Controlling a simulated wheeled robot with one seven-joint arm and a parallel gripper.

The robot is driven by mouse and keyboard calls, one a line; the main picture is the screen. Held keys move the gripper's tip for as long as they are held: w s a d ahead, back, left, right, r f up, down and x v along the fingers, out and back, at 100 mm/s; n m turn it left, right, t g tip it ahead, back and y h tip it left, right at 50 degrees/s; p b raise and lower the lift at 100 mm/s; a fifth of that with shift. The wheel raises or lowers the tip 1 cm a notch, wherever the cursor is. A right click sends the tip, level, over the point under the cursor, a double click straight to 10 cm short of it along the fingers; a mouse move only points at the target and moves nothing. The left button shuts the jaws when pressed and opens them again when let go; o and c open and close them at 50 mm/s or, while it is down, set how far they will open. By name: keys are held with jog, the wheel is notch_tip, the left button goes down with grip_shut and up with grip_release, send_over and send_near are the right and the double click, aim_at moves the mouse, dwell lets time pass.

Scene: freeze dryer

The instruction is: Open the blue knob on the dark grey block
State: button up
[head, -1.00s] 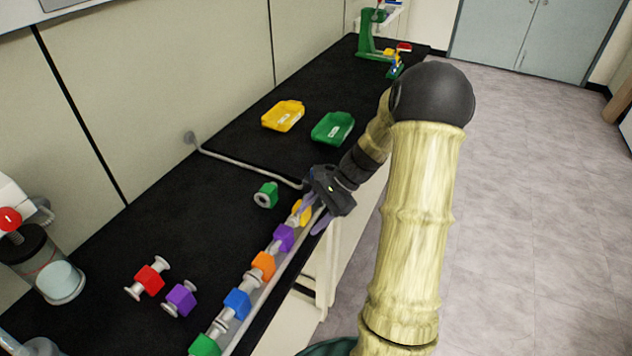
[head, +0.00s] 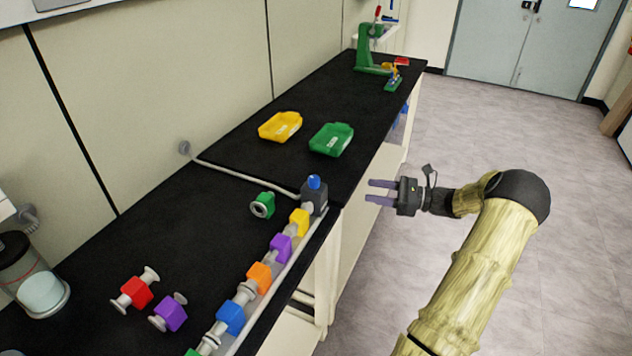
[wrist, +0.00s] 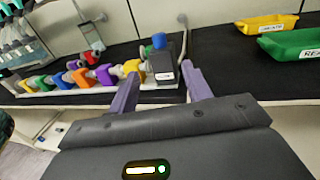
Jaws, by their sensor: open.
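The dark grey block (head: 314,197) stands at the far end of the row of coloured valves, near the bench's front edge. The blue knob (head: 314,182) sits on top of it. A clear gap lies between the fingertips and the block. My gripper's fingers (wrist: 160,88) frame the lower middle of the wrist view.
Yellow (head: 299,222), purple, orange and blue valves line the rail. A loose green piece (head: 263,205) lies left of the block. A grey hose (head: 245,177) runs to the block. Yellow (head: 280,126) and green (head: 331,139) trays stand farther back. Open floor lies right.

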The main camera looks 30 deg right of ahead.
aim_at(315, 181)
jog(key=p+x, duration=0.2)
jog(key=x, duration=1.5)
jog(key=shift+a, duration=0.2)
jog(key=c, duration=0.9)
